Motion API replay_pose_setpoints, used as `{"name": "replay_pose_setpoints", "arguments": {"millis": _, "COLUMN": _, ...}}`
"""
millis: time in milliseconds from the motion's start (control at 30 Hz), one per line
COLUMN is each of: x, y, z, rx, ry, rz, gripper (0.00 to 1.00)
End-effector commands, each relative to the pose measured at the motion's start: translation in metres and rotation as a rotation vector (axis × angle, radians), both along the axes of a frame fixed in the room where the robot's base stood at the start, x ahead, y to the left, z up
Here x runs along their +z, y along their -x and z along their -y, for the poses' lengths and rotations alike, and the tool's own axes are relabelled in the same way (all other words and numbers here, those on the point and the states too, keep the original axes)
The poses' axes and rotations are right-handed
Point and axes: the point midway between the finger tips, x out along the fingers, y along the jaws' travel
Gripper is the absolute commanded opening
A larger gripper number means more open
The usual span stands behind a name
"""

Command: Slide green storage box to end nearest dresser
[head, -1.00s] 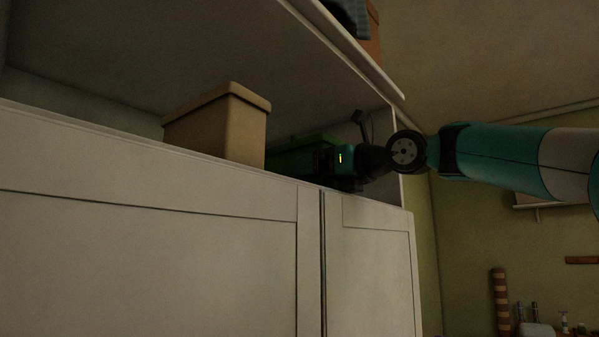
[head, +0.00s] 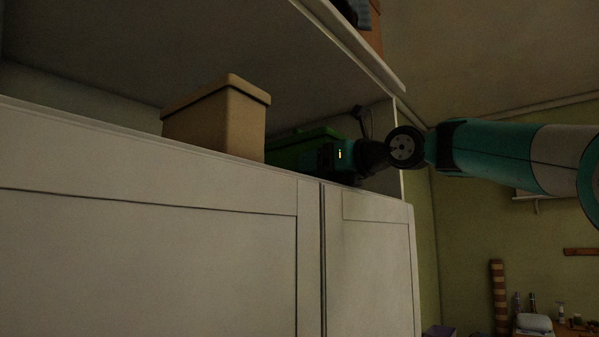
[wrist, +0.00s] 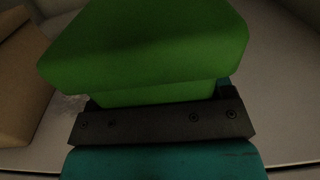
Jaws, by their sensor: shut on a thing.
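The green storage box (head: 300,140) sits on the cabinet shelf, right of a tan box, low and partly hidden behind the shelf edge and my gripper. Its lid and front wall fill the upper wrist view (wrist: 145,40). My gripper (head: 325,160) reaches in from the right and is against the green box. In the wrist view, its dark bar lies across the box front just under the lid rim. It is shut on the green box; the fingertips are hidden.
A tan lidded box (head: 215,118) stands to the left of the green box with a small gap. The upper shelf board (head: 365,60) is overhead. The cabinet's right side panel (head: 385,125) is close to my arm. Furniture holding small items (head: 535,322) is at lower right.

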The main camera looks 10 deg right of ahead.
Motion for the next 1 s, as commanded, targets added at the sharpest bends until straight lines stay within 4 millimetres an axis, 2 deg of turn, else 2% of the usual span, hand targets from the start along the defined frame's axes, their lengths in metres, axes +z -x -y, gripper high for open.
{"name": "replay_pose_setpoints", "arguments": {"millis": 1000, "x": 0.001, "y": -0.029, "z": 0.041, "rx": 0.001, "ry": -0.001, "rz": 0.001, "gripper": 0.61}}
